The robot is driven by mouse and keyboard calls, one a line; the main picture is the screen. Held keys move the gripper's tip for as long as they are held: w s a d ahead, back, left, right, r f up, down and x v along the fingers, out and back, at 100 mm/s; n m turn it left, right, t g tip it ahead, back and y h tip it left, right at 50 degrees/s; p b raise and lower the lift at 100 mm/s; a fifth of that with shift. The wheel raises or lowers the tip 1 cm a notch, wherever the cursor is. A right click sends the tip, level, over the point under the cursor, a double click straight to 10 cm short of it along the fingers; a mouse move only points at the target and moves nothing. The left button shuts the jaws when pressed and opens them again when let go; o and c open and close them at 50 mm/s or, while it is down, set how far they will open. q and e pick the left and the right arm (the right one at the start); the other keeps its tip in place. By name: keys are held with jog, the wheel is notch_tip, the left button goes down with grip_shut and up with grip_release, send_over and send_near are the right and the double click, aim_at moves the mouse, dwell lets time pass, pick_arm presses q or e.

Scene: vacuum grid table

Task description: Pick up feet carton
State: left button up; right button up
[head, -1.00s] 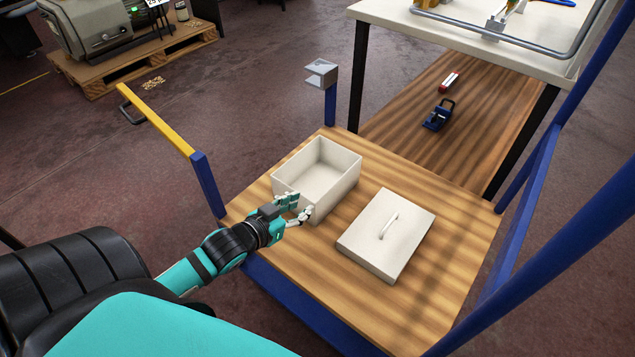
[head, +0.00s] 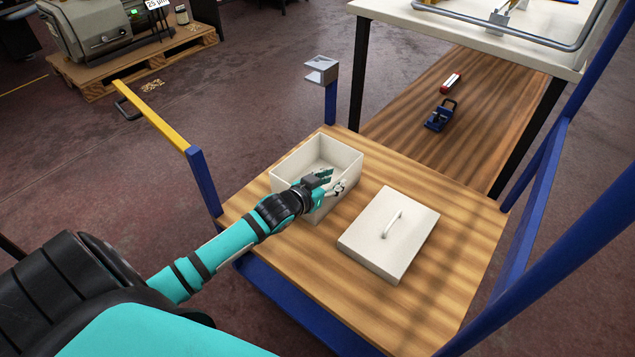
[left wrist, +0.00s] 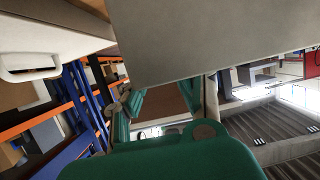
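An open, pale, box-shaped carton (head: 345,157) sits on the wooden deck of a cart. A second pale box with a flat lid and handle (head: 388,235) sits to its right; its handle shows at the left of the left wrist view (left wrist: 30,68). No label tells me which is the feet carton. My left gripper (head: 333,182) is at the near right corner of the open carton and hides part of its rim. Its fingers are apart, with nothing visible between them. A large pale wall (left wrist: 200,40) fills the top of the left wrist view. My right gripper is not in view.
The cart deck (head: 450,270) is bare right of the lidded box. Blue posts (head: 203,180) and a yellow handle bar (head: 150,115) stand at its left. A white-topped table (head: 470,30) stands behind, with a blue clamp-like tool (head: 437,118) on its lower shelf.

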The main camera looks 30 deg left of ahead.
aim_at(339, 178)
pick_arm(q)
jog(key=x, duration=0.3)
jog(key=shift+w+f+b, duration=0.1)
jog(key=shift+f+b, duration=0.05)
jog(key=shift+b, duration=0.15)
jog(key=shift+c, duration=0.4)
grip_shut()
